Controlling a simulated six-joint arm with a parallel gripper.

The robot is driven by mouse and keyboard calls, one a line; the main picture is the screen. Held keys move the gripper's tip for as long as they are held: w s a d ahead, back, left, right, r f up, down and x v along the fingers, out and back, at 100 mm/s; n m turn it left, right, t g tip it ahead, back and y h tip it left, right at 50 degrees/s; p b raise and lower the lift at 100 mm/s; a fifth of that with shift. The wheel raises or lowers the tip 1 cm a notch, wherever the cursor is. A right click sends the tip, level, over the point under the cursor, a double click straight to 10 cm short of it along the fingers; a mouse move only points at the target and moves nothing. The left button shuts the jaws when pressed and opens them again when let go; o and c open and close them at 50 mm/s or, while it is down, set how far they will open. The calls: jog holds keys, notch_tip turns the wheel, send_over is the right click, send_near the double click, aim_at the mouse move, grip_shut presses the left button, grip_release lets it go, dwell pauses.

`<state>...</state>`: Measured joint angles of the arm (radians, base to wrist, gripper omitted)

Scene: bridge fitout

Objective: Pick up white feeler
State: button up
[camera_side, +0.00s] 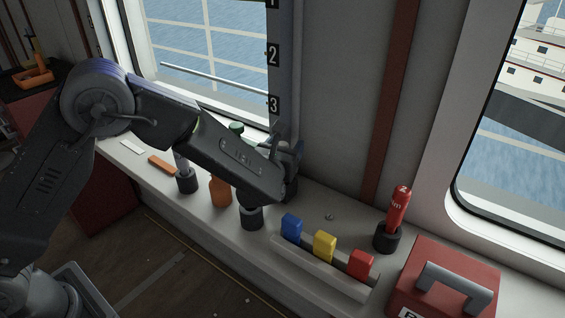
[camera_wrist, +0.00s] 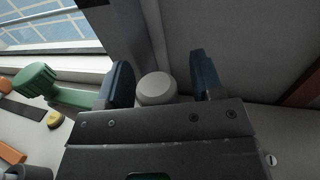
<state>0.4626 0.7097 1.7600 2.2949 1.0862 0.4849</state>
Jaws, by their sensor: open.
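A white, round-topped piece (camera_wrist: 156,88), which looks like the top of the white feeler, stands between the two fingers of my gripper (camera_wrist: 160,78) in the wrist view. Gaps show between it and both fingers, wider on the right. My gripper (camera_side: 290,158) is open over the sill in the side view. A dark holder (camera_side: 289,190) shows just below the fingers.
A green-handled tool (camera_wrist: 38,82) lies left of my gripper. A red feeler (camera_side: 398,209) stands in a black cup. A rack (camera_side: 318,271) holds blue, yellow and red blocks. A red toolbox (camera_side: 440,262) stands at right. The wall and window are close behind.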

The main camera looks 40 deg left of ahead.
jog(key=c, duration=1.1)
